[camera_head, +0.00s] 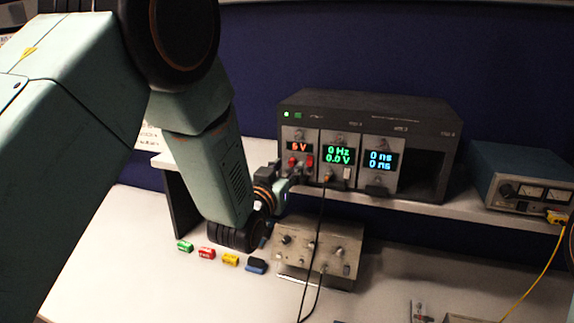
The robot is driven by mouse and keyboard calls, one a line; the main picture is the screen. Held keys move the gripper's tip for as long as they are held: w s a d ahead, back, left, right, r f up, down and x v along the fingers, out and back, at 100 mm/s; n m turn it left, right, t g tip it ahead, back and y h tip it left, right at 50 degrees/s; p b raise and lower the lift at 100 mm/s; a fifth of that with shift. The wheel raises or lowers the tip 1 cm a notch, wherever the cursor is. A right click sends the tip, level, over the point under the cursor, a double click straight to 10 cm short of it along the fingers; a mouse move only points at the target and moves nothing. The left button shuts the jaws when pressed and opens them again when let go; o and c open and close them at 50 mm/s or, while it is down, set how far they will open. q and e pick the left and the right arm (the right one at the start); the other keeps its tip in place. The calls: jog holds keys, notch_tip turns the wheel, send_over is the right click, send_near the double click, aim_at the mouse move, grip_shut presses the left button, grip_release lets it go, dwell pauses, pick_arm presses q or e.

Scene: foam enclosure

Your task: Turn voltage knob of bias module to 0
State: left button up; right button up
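A dark rack unit (410,112) stands on the shelf with several modules in it. The leftmost module, which I take to be the bias module (299,136), has an orange-red display reading what looks like 6 V. Two red parts (307,161) show below the display. My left gripper (287,177) is at the lower front of this module, close to the red parts. It hides the module's lower part, and any knob there cannot be made out. Its fingers are small and dark, so I cannot tell whether they are open. My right gripper is not in view.
Neighbouring modules read 0 Hz, 0.0 V (338,155) and 0 ns, 0 ms (380,161). A black cable (321,230) hangs from the middle one. A metal knob box (322,252) and several coloured blocks (230,260) are below. A meter unit (525,180) stands right.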

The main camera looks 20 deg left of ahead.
pick_arm(q)
jog(key=shift+d+r, duration=0.15)
jog(key=shift+r, duration=0.05)
jog(key=shift+w, duration=0.1)
jog(key=shift+w+f, duration=0.2)
jog(key=shift+w, duration=0.1)
jog(key=c, duration=0.3)
jog(key=shift+s+r, duration=0.1)
jog(key=shift+s, duration=0.05)
grip_shut()
